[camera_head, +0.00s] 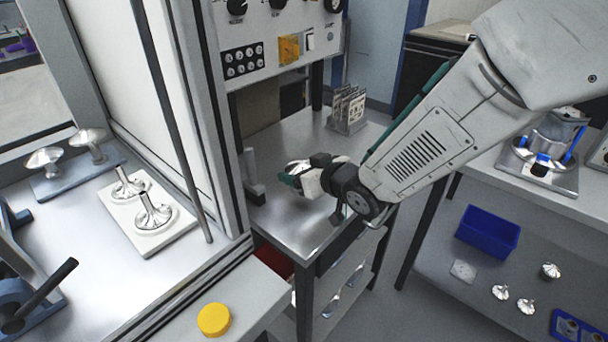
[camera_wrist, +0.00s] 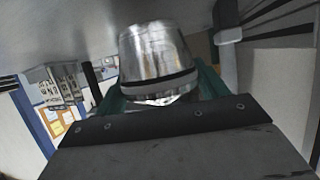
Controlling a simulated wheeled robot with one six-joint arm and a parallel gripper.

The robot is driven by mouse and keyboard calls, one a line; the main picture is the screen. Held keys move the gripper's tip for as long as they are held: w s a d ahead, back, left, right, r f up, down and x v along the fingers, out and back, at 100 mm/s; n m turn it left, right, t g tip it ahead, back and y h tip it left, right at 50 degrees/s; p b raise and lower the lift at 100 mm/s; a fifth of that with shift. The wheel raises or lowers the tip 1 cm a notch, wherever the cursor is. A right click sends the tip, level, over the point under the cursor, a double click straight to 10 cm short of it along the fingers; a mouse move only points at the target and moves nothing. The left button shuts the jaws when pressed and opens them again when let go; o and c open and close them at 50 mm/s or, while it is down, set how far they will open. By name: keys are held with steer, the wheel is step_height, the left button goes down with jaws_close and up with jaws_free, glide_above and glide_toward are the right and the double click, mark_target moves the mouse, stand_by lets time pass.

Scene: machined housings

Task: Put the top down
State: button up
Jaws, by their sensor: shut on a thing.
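My gripper (camera_head: 292,177) is over the metal-topped table (camera_head: 290,225) in the middle of the head view. It is shut on a shiny metal top (camera_wrist: 155,55), a rounded, cup-like machined part with a dark band near the jaws. In the head view only a small bright part of the top (camera_head: 297,165) shows at the fingertips; the jaws hide the rest. In the wrist view the top sits between the green fingers. I cannot tell whether it touches the table.
A rack of plates (camera_head: 347,108) stands at the table's back. A grey upright bracket (camera_head: 252,178) is at its left edge. Left is a bench with a white plate (camera_head: 150,215) holding two metal parts. A yellow button (camera_head: 213,319) is in front. A blue bin (camera_head: 487,232) sits on the right shelf.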

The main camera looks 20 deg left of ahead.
steer(key=shift+s+a+f, duration=0.15)
steer(key=shift+f, duration=0.25)
steer(key=shift+s+a+f, duration=0.1)
steer(key=shift+f, duration=0.3)
steer(key=shift+w+d+f, duration=0.15)
steer(key=shift+d+f, duration=0.05)
steer(key=shift+f, duration=0.1)
steer(key=shift+d, duration=0.15)
steer(key=shift+f, duration=0.1)
steer(key=o, duration=1.1)
